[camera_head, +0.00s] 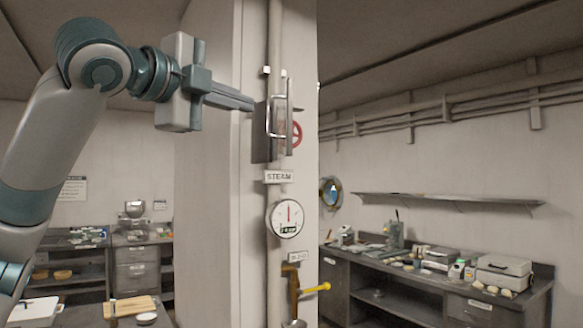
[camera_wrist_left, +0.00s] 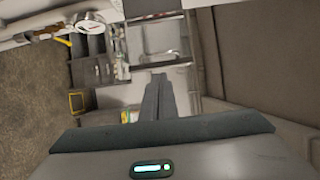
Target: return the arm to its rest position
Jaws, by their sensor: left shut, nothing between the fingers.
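My left arm comes in from the left in the head view and reaches up toward the steam pipe. My left gripper (camera_head: 250,105) is shut and empty. Its fingertips appear close to the metal bracket (camera_head: 262,135) with a clear guard on the pipe; I cannot tell if they touch. In the left wrist view the closed fingers of the gripper (camera_wrist_left: 159,78) point ahead, with nothing between them. My right gripper is not in view.
A red valve wheel (camera_head: 296,135) sits behind the guard. Below are a round gauge (camera_head: 288,218) and a yellow-handled valve (camera_head: 316,288). A wall shelf (camera_head: 450,200) and a cluttered counter (camera_head: 400,262) stand at right. A cutting board (camera_head: 130,308) lies at lower left.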

